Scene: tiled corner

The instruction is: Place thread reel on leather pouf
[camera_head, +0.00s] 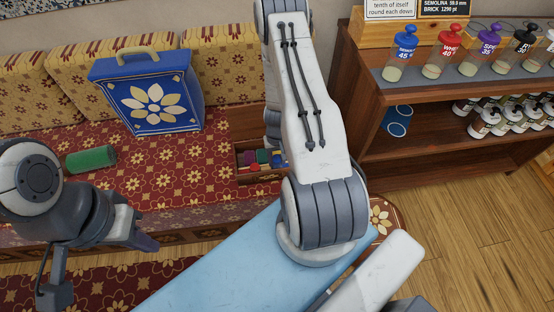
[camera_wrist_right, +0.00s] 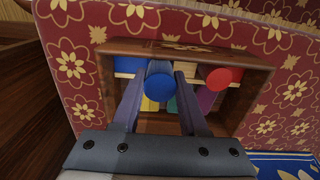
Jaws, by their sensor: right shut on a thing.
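In the right wrist view, my right gripper (camera_wrist_right: 160,88) is shut on a blue round-topped piece (camera_wrist_right: 160,70), which looks like a thread reel. It is held over an open wooden box (camera_wrist_right: 245,95) with several coloured pieces inside. I cannot tell whether the reel is clear of the box. In the head view the box (camera_head: 262,176) sits on the patterned bench, and my right arm hides its gripper. My left gripper (camera_head: 145,238) hangs at the left, its finger gap unclear. A brown flower-patterned rounded thing (camera_head: 381,217), possibly the leather pouf, is mostly hidden behind my right arm.
A blue flower-patterned case (camera_head: 150,98) and a green roll (camera_head: 91,159) are on the bench (camera_head: 190,165). A light-blue flat surface (camera_head: 215,272) lies in front. A wooden shelf (camera_head: 430,150) with several bottles and a blue cup (camera_head: 397,121) stands right. Floor shows at right.

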